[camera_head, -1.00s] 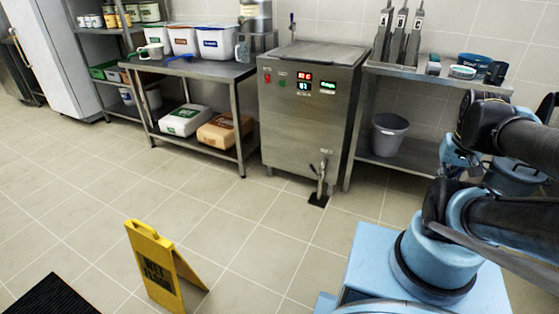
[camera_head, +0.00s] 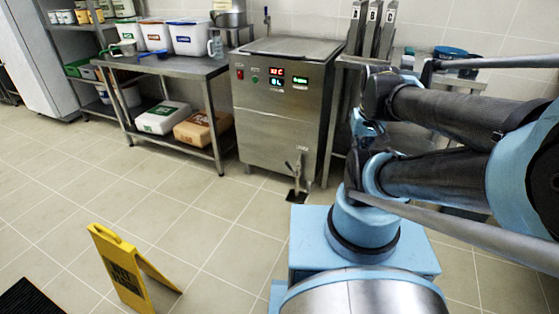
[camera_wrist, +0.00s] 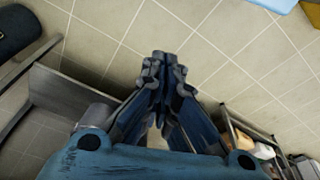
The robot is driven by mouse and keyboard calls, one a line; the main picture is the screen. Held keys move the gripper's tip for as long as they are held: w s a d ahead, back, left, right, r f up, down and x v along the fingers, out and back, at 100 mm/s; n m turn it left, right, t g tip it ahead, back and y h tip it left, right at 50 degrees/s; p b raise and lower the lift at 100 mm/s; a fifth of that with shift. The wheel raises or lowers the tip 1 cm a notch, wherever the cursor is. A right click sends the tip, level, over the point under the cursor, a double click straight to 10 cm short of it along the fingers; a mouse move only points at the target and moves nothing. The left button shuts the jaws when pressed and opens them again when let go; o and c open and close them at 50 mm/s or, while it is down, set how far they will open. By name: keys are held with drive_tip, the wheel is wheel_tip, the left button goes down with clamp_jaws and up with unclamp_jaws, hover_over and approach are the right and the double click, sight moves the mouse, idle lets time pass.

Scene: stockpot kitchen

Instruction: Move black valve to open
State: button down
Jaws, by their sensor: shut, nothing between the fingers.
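A drain tap (camera_head: 298,165) with an upright lever sticks out low on the front of the steel cooking unit (camera_head: 275,135). A thin upright lever with a dark grip (camera_head: 266,18) stands at the unit's back left corner. My gripper (camera_wrist: 165,62) is shut and empty over the tiled floor in the wrist view. No tap is recognisable there. In the head view my arm is folded at the right, apart from the unit, and the fingers cannot be made out.
A yellow wet-floor sign (camera_head: 120,270) stands at lower left. A steel table (camera_head: 180,68) with tubs and sacks is left of the unit. Open tiled floor lies before the unit.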

drive_tip(key=w+a+r+n, duration=0.2)
drive_tip(key=w+r, duration=0.2)
drive_tip(key=w, duration=0.5)
drive_tip(key=w+a+r+n, duration=0.25)
drive_tip(key=w+r, duration=0.25)
drive_tip(key=w, duration=0.5)
drive_tip(key=w+a+f+n+g, duration=0.1)
drive_tip(key=w+a+f, duration=0.25)
drive_tip(key=w, duration=0.65)
drive_tip(key=w+a+f+n, duration=0.1)
drive_tip(key=w+a+f, duration=0.1)
drive_tip(key=w+a, duration=0.5)
drive_tip(key=w+a+f+n, duration=0.1)
drive_tip(key=w+a+f, duration=0.4)
drive_tip(key=f, duration=0.4)
drive_tip(key=w+a+f+n+h, duration=0.1)
drive_tip(key=w+a+f+n, duration=0.1)
drive_tip(key=w+a+f, duration=0.4)
drive_tip(key=w+a+f+n, duration=0.1)
drive_tip(key=w+a+f, duration=0.1)
drive_tip(key=w+f, duration=0.7)
drive_tip(key=a+f+n+g, duration=0.1)
drive_tip(key=a+f, duration=0.3)
drive_tip(key=f, duration=1.2)
drive_tip(key=s+d+f, duration=0.2)
drive_tip(key=d+f, duration=0.2)
drive_tip(key=f, duration=0.3)
drive_tip(key=shift+s+h, duration=0.2)
drive_tip(key=shift+h, duration=0.1)
